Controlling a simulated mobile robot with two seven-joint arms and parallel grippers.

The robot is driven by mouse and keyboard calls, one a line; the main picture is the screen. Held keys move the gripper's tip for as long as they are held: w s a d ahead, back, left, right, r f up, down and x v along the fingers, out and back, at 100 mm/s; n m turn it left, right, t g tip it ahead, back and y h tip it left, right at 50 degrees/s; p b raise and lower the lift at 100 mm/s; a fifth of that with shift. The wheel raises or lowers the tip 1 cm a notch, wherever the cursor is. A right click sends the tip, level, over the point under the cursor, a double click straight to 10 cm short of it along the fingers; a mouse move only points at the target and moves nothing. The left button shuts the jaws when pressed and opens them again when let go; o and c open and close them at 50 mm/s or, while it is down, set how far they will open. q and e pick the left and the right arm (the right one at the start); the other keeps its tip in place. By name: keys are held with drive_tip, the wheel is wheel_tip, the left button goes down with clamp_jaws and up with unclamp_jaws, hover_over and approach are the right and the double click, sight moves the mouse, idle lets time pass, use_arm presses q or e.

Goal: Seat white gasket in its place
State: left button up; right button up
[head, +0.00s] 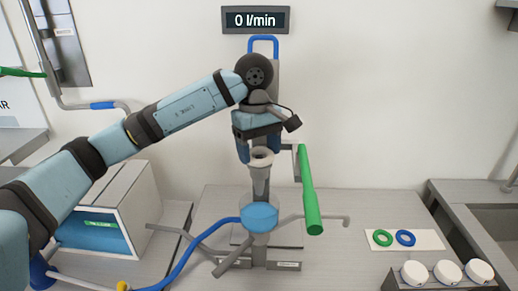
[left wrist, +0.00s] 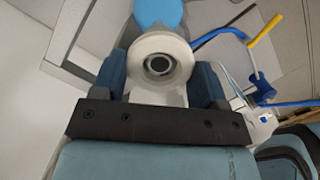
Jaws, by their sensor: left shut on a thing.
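The white gasket (left wrist: 135,60) is a pale ring between the two blue fingers of my left gripper (left wrist: 160,75) in the left wrist view. A dark round opening shows through its middle. In the head view my left gripper (head: 259,154) points down, shut on the pale ring, at the top of a grey tapered tube (head: 260,183). The tube stands above a blue round part (head: 260,217) of the filling machine. I cannot tell whether the ring rests on the tube or is just above it. My right gripper is not in view.
A green handle (head: 308,190) stands close to the right of the gripper. A green ring (head: 382,239) and a blue ring (head: 405,238) lie on a white mat (head: 436,240). White round knobs (head: 447,271) are at front right. A display (head: 255,20) reads 0 l/min.

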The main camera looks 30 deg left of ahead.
use_arm(q)
drive_tip(key=shift+f+b, duration=0.25)
drive_tip(key=shift+b, duration=0.05)
idle(0.4)
drive_tip(key=o, duration=1)
drive_tip(key=shift+r, duration=0.1)
drive_tip(key=shift+r+p, duration=1.5)
drive_tip(key=shift+r, duration=2)
drive_tip(key=shift+f, duration=0.1)
